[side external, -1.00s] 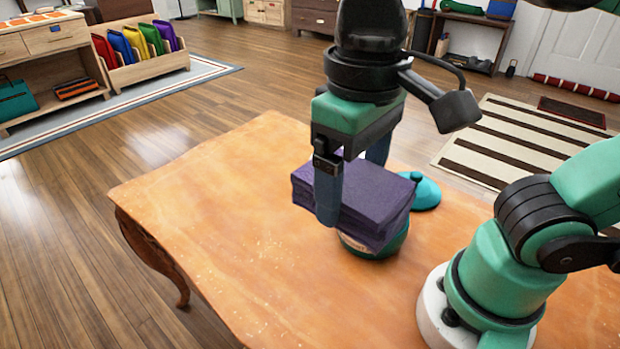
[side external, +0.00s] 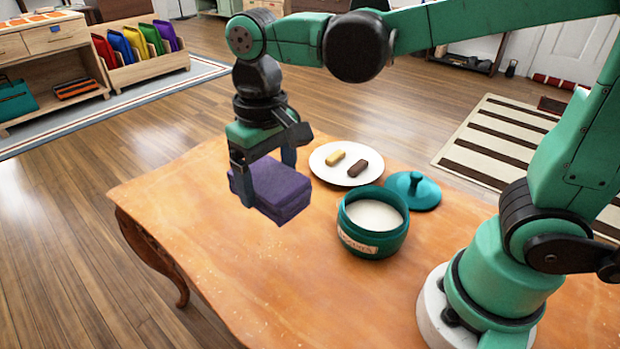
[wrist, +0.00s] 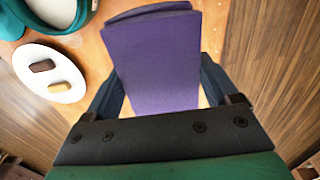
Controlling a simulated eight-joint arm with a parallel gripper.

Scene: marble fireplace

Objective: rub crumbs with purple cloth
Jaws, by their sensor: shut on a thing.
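My gripper (side external: 268,178) is shut on the folded purple cloth (side external: 275,192), one finger on each side of it. In the wrist view the cloth (wrist: 152,62) lies between the fingers. The cloth appears to be held above the wooden table (side external: 290,290), but the exact gap to the top is hard to judge. Pale crumbs (side external: 213,262) show as small specks on the table's left front part, to the lower left of the cloth. Any crumbs under the cloth are hidden.
An open teal jar (side external: 362,246) with pale contents stands right of the cloth. Its teal lid (side external: 428,192) lies behind it. A white plate (side external: 322,172) with a yellow and a brown bar stands behind the cloth. The table's left front is free of large objects.

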